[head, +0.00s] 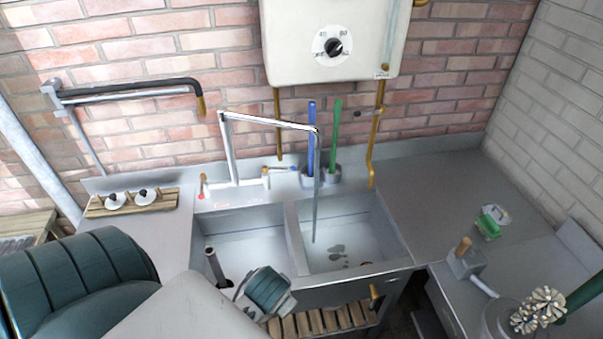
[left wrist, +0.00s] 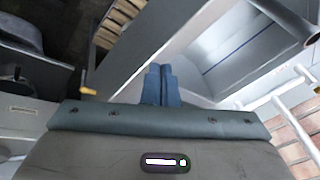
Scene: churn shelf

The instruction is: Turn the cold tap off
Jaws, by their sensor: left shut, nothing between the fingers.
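The cold tap lever (head: 281,168), with a blue tip, lies sideways toward the right behind the sink. The hot tap (head: 202,187) has a red mark and points forward. The chrome spout (head: 270,122) reaches over the right basin, and a stream of water (head: 316,205) falls from its end. My left gripper (head: 265,290) is in front of the left basin, well short of the cold tap, with its fingertips hard to make out there. In the left wrist view its fingers (left wrist: 162,85) are shut and empty near the sink's front edge. My right gripper is not in view.
Blue and green handled brushes (head: 323,140) stand right of the cold tap. A brass handle (head: 375,293) sits below the sink front, above a slatted shelf (head: 318,321). A black swing arm (head: 130,90) juts from the wall at left.

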